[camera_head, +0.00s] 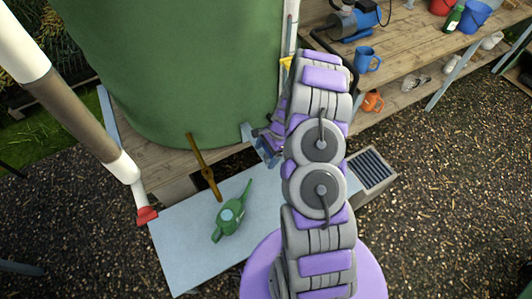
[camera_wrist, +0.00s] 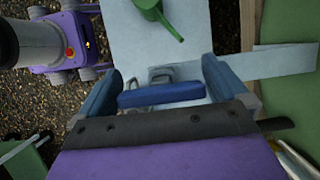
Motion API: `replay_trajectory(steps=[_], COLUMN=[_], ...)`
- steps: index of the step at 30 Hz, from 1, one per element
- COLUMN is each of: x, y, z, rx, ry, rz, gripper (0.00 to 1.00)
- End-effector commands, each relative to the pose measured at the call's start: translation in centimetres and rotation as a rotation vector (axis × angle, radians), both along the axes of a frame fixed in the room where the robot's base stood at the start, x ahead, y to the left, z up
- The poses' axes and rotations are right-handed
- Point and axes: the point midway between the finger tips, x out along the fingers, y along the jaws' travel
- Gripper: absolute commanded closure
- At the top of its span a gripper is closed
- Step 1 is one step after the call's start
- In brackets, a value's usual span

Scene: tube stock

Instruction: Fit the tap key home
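In the wrist view, my gripper (camera_wrist: 162,88) has its two blue-padded fingers apart, with a blue bar (camera_wrist: 160,95) spanning the gap. The bar looks like the tap key's handle, and its ends meet the fingers. A grey metal part (camera_wrist: 168,74) shows just beyond it; I cannot tell whether it belongs to the key or to the tap. In the head view, my gripper (camera_head: 266,147) is beside the foot of the green tank (camera_head: 190,70), partly hidden by my arm. A grey fitting (camera_head: 247,132) sits low at the tank there. Any key seat is hidden.
A green watering can (camera_head: 231,212) rests on the pale slab (camera_head: 180,240). A white downpipe (camera_head: 126,168) with a red end is left.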

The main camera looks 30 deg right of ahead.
Motion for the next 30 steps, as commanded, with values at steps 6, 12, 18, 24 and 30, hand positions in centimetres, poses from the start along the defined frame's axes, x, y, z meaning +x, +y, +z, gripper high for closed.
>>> replay_trajectory(steps=[6,12,18,24,30], x=[0.1,0.1,0.3,0.3,0.3], y=[-0.4,-1.9,-3.7,-5.4,-6.5], z=[0.9,4.2,8.5,12.3,14.9], rx=[0.0,-0.003,-0.004,-0.003,-0.001], ry=[-0.002,-0.004,-0.006,-0.004,-0.001], rz=[-0.001,-0.002,-0.002,-0.002,0.0], gripper=[0.0,0.0,0.0,0.0,0.0])
